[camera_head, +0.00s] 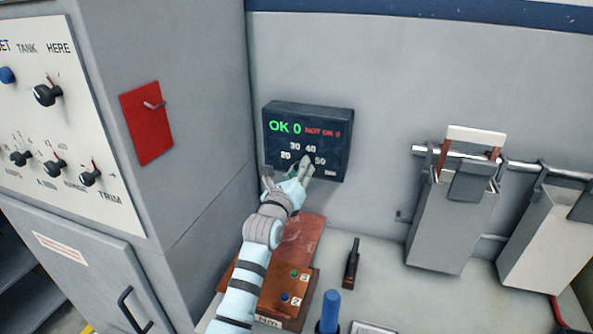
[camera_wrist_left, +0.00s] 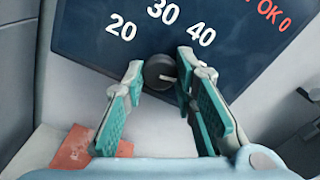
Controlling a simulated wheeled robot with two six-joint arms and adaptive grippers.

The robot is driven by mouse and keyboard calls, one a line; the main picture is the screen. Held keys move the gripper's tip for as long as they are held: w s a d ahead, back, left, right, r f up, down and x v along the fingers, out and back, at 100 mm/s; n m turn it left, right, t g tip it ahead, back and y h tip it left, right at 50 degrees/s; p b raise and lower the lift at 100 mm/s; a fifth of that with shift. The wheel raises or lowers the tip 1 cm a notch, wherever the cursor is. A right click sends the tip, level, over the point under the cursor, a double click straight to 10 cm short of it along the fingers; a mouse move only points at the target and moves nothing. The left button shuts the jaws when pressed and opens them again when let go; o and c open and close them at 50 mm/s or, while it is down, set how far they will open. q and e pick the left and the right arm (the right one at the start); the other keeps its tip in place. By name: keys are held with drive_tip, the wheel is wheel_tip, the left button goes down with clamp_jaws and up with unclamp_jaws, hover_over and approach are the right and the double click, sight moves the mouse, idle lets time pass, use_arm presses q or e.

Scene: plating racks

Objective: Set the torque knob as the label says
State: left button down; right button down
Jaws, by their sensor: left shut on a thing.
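The dark torque box (camera_head: 340,165) hangs on the wall and reads OK 0 and NOT OK 0, with a dial marked 20, 30, 40 and 50. My left gripper (camera_head: 304,168) covers the dial's middle in the head view. In the left wrist view its two teal-padded fingers (camera_wrist_left: 161,82) are shut on the round dark torque knob (camera_wrist_left: 158,70). A pale pointer mark on the knob points right, below the 40; the 50 is hidden there by a finger. A label (camera_head: 268,321) on the brown fixture shows "Nm"; my left arm hides its number.
The brown fixture (camera_head: 291,300) with two small marked studs stands on the bench below. A dark tool (camera_head: 351,264) and a blue-handled tool (camera_head: 330,308) are right of it. A grey cabinet (camera_head: 190,150) stands close on the left; grey bins (camera_head: 450,225) hang on a rail at right.

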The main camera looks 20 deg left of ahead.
use_arm(q)
drive_tip(key=c, duration=1.3)
unclamp_jaws()
drive_tip(key=s, duration=1.2)
drive_tip(key=shift+a, duration=0.35)
drive_tip(key=shift+w, duration=0.1)
